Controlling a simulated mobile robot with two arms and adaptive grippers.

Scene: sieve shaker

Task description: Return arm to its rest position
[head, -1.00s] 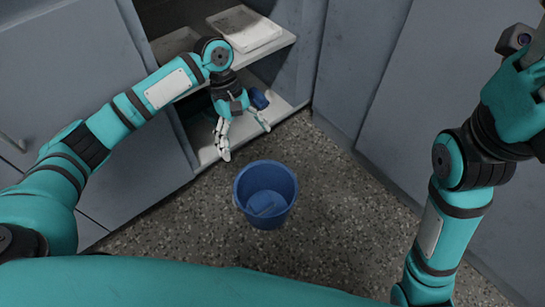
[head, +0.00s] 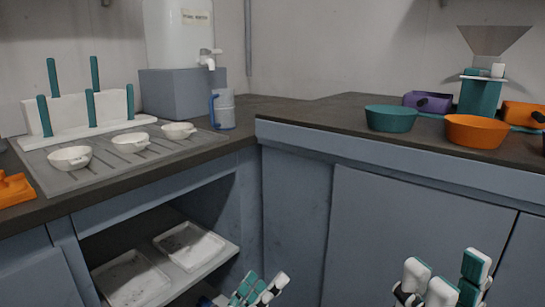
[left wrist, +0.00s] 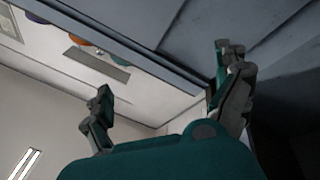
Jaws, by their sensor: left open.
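My left gripper (head: 258,289) shows at the bottom edge of the head view, in front of the open cupboard under the counter. Its teal and white fingers point up, and its arm is below the frame. In the left wrist view (left wrist: 165,82) its fingers stand wide apart with nothing between them. My right gripper (head: 446,283) shows at the bottom right of the head view, in front of the grey cabinet doors. Its white and teal fingers point up, their tips spread and nothing seen between them. Its arm is out of frame.
The open cupboard holds white trays (head: 189,243) on its shelf. The counter above holds white bowls (head: 131,142), a mug (head: 223,109), a water container (head: 178,38), a teal pan (head: 391,118) and an orange pan (head: 476,131). Counter edges run above both grippers.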

